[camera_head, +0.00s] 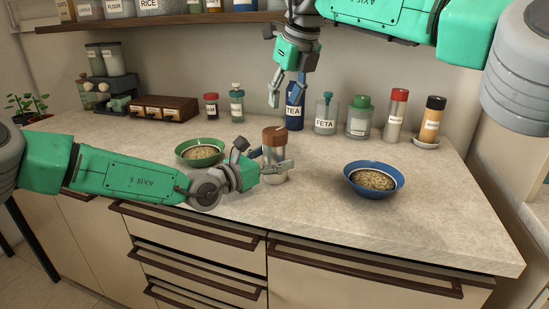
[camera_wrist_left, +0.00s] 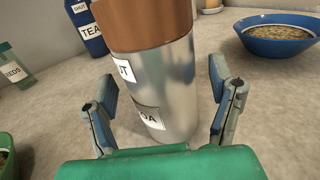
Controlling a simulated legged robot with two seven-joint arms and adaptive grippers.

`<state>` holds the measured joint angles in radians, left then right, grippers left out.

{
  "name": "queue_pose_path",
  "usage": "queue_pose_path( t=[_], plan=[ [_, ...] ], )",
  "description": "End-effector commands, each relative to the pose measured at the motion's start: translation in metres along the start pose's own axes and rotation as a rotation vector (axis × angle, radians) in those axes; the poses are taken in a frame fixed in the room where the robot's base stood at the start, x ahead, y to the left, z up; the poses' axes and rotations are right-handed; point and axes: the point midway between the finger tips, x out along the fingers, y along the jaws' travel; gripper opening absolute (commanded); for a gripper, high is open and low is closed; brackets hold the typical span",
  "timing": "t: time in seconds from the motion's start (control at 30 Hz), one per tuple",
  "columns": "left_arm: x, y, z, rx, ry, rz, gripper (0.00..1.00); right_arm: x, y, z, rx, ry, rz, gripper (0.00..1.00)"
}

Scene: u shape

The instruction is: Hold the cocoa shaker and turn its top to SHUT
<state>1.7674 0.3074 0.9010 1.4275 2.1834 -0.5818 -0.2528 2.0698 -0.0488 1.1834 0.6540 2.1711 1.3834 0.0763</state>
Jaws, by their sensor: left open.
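The cocoa shaker (camera_head: 273,162) stands upright on the counter, with a silver body and a brown top (camera_head: 274,138). In the left wrist view the shaker (camera_wrist_left: 168,85) shows large, its white labels partly turned out of sight, reading "UT" and "OA". The brown top (camera_wrist_left: 145,22) is cut off by the upper edge. My left gripper (camera_head: 264,160) is open, low at the shaker; its fingers (camera_wrist_left: 163,105) lie on either side of the body with visible gaps. My right gripper (camera_head: 287,90) hangs empty and open above and behind the shaker, in front of the back wall.
A green bowl (camera_head: 202,154) is left of the shaker and a blue bowl (camera_head: 374,181) is right. A blue TEA container (camera_head: 294,113) and several jars stand along the back wall. A wooden drawer box (camera_head: 164,109) is back left. The right front counter is clear.

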Motion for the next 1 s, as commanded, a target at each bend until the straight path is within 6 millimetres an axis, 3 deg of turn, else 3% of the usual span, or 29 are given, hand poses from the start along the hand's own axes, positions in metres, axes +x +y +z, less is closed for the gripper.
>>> queue_pose_path(
  t=[0.33,0.5,0.53,0.57,0.6,0.7,1.0],
  plan=[
    [0.0041,-0.0006,0.0000,0.000,0.000,0.000,0.77,-0.0004,-0.0004,-0.0001,0.000,-0.001,0.000,0.34],
    [0.0041,-0.0006,-0.0001,0.000,0.000,0.000,0.17,-0.0004,-0.0008,-0.0002,0.000,-0.001,0.000,0.34],
    [0.0041,-0.0006,-0.0001,0.000,0.000,0.000,0.12,-0.0003,-0.0007,-0.0002,0.000,-0.001,0.000,0.34],
    [0.0040,-0.0005,-0.0002,0.000,0.000,0.000,0.12,-0.0003,-0.0006,-0.0001,0.000,-0.001,0.000,0.34],
    [0.0039,-0.0005,-0.0002,0.000,0.000,0.000,0.40,-0.0002,-0.0005,-0.0001,0.000,-0.001,0.000,0.34],
    [0.0037,-0.0004,-0.0003,0.000,0.000,-0.001,0.05,-0.0001,-0.0002,0.0000,0.000,0.000,0.000,0.34],
    [0.0035,-0.0003,-0.0005,0.000,0.000,0.000,0.04,-0.0001,-0.0001,0.0000,0.000,0.000,0.000,0.34]
  ],
)
